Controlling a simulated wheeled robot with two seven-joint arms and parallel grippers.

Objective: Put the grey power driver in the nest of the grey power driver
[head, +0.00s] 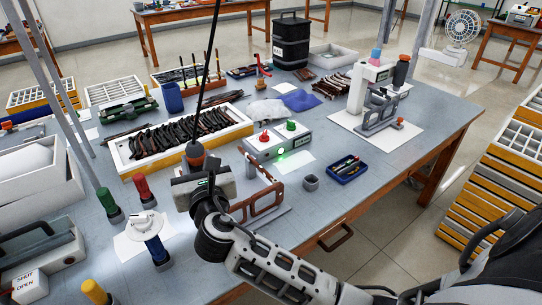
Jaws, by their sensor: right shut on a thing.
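My right gripper (203,187) is at the left middle of the head view, above the table. It is shut on a dark grey power driver with an orange collar (196,154), from whose top a black cable runs upward. The jaws and the arm hide its lower part, so I cannot see its tip. A small open grey cup (311,183) stands to the right of the gripper and appears empty. It may be the nest, but I cannot tell for certain. My left gripper is not in view.
A reddish-brown frame (262,201) stands just right of the gripper. Green (106,202) and red (145,188) handles stand upright at left. A tray of dark eyeglass parts (121,155) lies behind. A blue tray (347,170) is right of the cup, with bare table around.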

